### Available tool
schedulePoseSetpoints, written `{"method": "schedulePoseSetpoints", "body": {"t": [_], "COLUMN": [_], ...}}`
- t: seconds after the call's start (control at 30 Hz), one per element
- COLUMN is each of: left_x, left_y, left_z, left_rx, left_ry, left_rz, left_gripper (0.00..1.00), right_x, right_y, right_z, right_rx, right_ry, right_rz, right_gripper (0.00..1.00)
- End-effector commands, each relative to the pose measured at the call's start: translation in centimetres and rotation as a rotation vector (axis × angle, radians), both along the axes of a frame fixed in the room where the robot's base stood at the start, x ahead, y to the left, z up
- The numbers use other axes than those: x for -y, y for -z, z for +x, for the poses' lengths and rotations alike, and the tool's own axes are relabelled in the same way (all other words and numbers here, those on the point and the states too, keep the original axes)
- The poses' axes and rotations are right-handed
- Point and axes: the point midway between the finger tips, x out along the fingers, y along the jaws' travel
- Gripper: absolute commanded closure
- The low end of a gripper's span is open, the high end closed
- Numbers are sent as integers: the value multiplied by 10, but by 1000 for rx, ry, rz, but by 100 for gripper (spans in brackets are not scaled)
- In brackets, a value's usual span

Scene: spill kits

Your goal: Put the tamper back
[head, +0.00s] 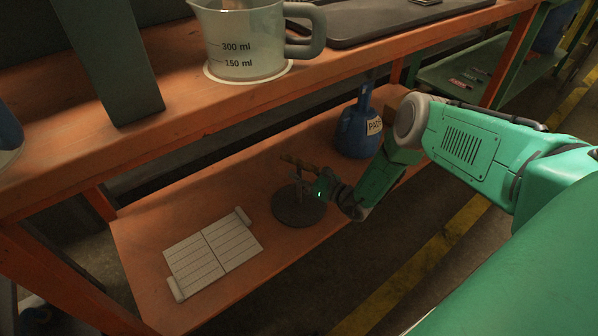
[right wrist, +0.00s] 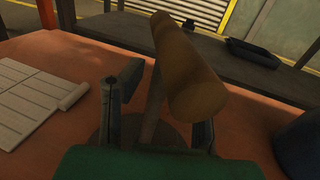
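The tamper has a brown wooden crossbar handle (head: 298,163) on a grey stem. It is upright over a dark round disc (head: 299,208) on the lower orange shelf. I cannot tell whether the disc is its foot or a separate base. My right gripper (head: 312,188) is at the stem, just under the handle. In the right wrist view, the handle (right wrist: 195,80) and stem (right wrist: 151,112) show between the two fingers of my right gripper (right wrist: 158,112). The fingers are apart with gaps beside the stem. The handle partly covers the right finger. My left gripper is not in view.
A white ruled booklet (head: 213,257) lies left of the disc. A blue labelled jug (head: 357,130) stands right of it. The lower shelf's front edge is close to my right arm.

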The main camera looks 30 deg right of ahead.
Motion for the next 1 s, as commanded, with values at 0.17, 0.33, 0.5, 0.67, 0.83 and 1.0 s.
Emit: {"method": "schedulePoseSetpoints", "body": {"t": [0.17, 0.33, 0.5, 0.67, 0.83, 1.0], "left_x": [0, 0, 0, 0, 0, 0], "left_y": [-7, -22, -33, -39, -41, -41], "left_z": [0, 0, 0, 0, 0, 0], "left_rx": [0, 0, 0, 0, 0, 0], "left_ry": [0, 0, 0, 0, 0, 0], "left_rz": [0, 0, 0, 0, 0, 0], "left_gripper": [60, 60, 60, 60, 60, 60], "right_x": [5, 17, 28, 35, 38, 39], "right_y": [-1, -3, -3, -3, -2, -2], "right_z": [-13, -45, -79, -102, -112, -114], "right_rx": [-3, -4, -3, -2, -1, 0], "right_ry": [2, 4, 3, 2, 0, 0], "right_rz": [1, 1, 0, 0, 0, -1], "right_gripper": [71, 71, 71, 71, 71, 71]}}
